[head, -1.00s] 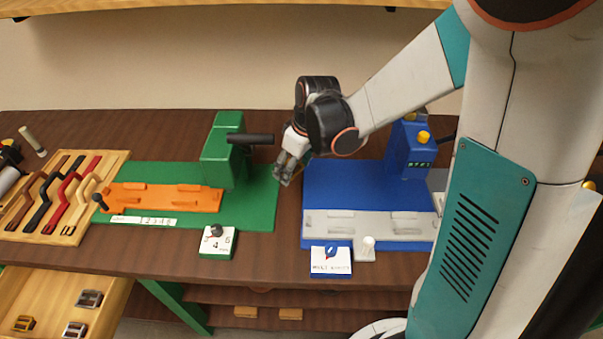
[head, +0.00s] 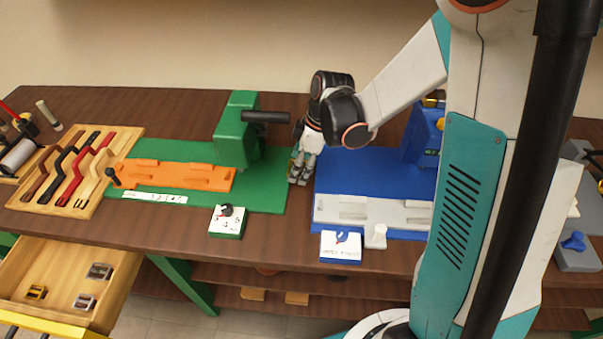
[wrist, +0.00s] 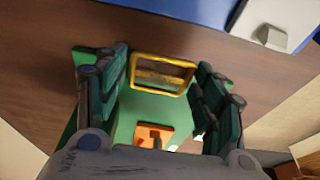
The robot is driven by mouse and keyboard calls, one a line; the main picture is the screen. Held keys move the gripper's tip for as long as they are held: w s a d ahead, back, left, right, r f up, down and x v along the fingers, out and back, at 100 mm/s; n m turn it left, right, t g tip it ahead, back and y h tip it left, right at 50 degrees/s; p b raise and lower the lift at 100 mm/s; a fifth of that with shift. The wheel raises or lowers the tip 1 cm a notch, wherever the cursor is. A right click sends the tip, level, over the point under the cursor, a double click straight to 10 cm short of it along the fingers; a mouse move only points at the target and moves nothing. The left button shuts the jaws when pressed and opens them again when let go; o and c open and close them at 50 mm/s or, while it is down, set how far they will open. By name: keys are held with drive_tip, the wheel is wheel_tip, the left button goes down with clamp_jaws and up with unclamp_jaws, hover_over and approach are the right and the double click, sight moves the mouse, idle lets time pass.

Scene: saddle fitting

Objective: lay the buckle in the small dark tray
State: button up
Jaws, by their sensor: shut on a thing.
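A brass-yellow rectangular buckle (wrist: 163,57) shows in the wrist view between the two dark green fingers of my gripper (wrist: 160,78). My gripper is shut on it. In the head view my gripper (head: 300,173) points down over the bench, by the gap between the green mat and the blue mat. The buckle is too small to make out there. I cannot make out a small dark tray in either view; my arm hides part of the bench at the right.
The green fixture (head: 236,130) with an orange bed stands left of my gripper. The blue base (head: 345,175) with a grey bed lies to the right. A wooden rack (head: 125,143) of handles is further left. Below it, an open drawer (head: 60,315) holds several buckles.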

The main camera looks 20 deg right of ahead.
sight(303, 168)
drive_tip(key=shift+f+b, duration=0.55)
drive_tip(key=shift+f, duration=1.1)
drive_tip(key=shift+f, duration=0.15)
drive_tip(key=o, duration=1.1)
drive_tip(key=shift+c, duration=0.2)
